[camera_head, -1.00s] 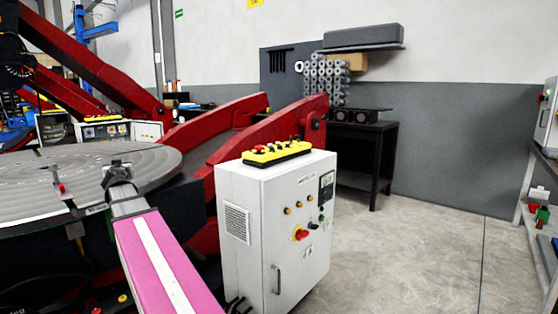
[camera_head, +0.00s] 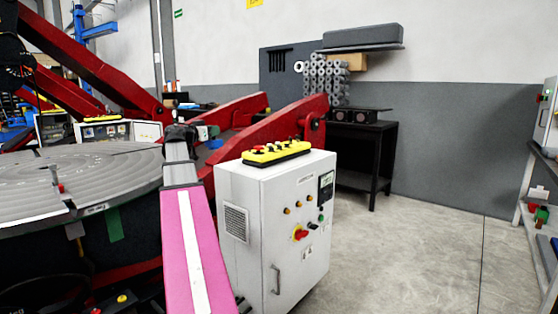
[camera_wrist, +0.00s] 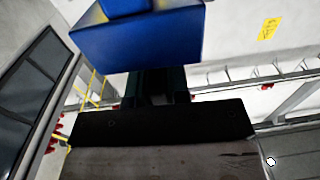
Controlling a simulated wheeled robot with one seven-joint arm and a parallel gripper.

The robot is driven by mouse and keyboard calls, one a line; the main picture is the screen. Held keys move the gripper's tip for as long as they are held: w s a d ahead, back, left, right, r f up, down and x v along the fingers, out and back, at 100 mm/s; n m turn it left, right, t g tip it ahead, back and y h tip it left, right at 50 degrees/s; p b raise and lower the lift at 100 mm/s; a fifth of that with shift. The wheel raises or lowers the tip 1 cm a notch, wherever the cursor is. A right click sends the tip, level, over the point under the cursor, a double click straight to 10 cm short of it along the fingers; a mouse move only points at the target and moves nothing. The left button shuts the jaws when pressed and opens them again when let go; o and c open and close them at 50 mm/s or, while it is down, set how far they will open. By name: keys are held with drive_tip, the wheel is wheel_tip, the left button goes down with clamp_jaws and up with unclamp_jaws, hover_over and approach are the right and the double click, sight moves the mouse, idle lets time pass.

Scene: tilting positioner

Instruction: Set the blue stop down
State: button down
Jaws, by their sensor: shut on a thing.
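The blue stop (camera_wrist: 135,38) fills the upper middle of the wrist view, a block with a smaller raised part cut off by the top edge. My gripper (camera_wrist: 160,80) is shut on it, with the dark fingers reaching under its near face. In the head view my gripper (camera_head: 208,133) is at the end of my pink arm, past the right rim of the round grooved table (camera_head: 100,170). A small blue patch beside it looks like the stop (camera_head: 215,143), held in the air and mostly hidden.
A white control cabinet (camera_head: 255,225) with a yellow button pendant (camera_head: 277,153) on top stands right of my arm. A red positioner arm (camera_head: 260,130) rises behind it. A small red-topped piece (camera_head: 61,190) is on the round table. Open floor lies to the right.

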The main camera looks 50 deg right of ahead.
drive_tip(key=shift+s+d+r+m+g, duration=0.3)
drive_tip(key=shift+s+d+r+g, duration=0.1)
drive_tip(key=shift+s+g, duration=0.1)
drive_tip(key=shift+s+d, duration=0.15)
drive_tip(key=shift+d, duration=0.15)
drive_tip(key=shift+s+d+f, duration=0.55)
drive_tip(key=shift+d+f, duration=1.25)
drive_tip(key=shift+s+d+f, duration=0.6)
drive_tip(key=shift+d+f, duration=1.15)
drive_tip(key=shift+f, duration=0.1)
drive_tip(key=shift+s+d+f, duration=0.55)
drive_tip(key=shift+d+f, duration=1.25)
drive_tip(key=c, duration=1.1)
unclamp_jaws()
drive_tip(key=shift+f, duration=0.1)
